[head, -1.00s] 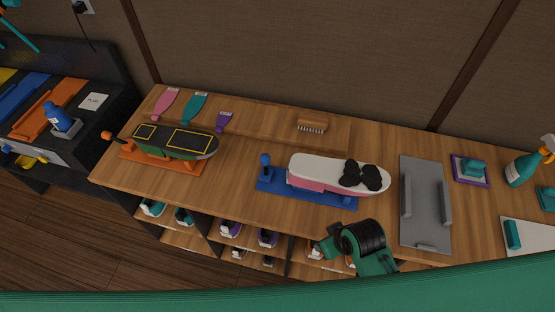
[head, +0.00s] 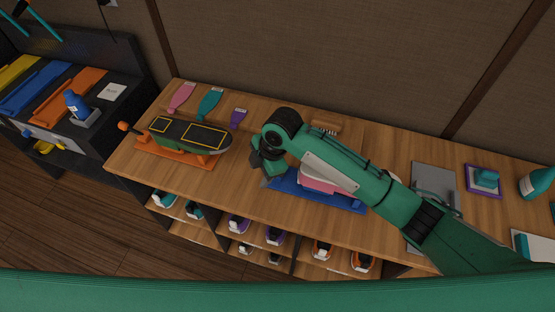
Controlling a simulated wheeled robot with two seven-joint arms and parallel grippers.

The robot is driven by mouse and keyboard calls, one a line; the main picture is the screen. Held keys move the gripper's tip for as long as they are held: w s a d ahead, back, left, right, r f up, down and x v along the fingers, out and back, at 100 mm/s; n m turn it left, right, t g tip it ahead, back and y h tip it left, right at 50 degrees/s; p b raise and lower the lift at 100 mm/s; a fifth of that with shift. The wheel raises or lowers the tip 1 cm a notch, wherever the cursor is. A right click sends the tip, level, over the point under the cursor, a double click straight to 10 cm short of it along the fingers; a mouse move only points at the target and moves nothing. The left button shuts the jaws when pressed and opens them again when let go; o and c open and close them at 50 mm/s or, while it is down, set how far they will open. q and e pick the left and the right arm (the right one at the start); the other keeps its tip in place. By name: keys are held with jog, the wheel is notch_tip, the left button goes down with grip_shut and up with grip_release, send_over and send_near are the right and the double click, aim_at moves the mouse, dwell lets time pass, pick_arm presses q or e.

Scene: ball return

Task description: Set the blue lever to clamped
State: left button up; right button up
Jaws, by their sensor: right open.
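The blue clamp base (head: 335,200) lies on the wooden bench, with a white and pink shoe-like piece (head: 318,182) on it. My right arm crosses over both and hides much of them. The blue lever at the left end of the base is hidden behind my right gripper (head: 266,178), so its setting cannot be seen. The right gripper is open, at the left end of the blue base; whether it touches the lever cannot be told. My left gripper is not in view.
An orange clamp (head: 175,155) with an orange lever (head: 123,126) holds a dark green piece to the left. A brush (head: 326,126) and several coloured tools lie behind. A grey plate (head: 433,178), a purple tray (head: 483,181) and a spray bottle (head: 537,182) are at the right.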

jog(key=w+d+r+n+h, duration=0.3)
jog(key=w+d+r+n, duration=0.25)
jog(key=w, duration=0.25)
jog(key=f+p, duration=0.1)
jog(key=f, duration=0.3)
jog(key=f+p, duration=0.2)
jog(key=f, duration=0.2)
jog(key=f+p, duration=0.1)
jog(key=f, duration=0.4)
jog(key=shift+w+a, duration=0.2)
jog(key=shift+a, duration=0.2)
grip_shut()
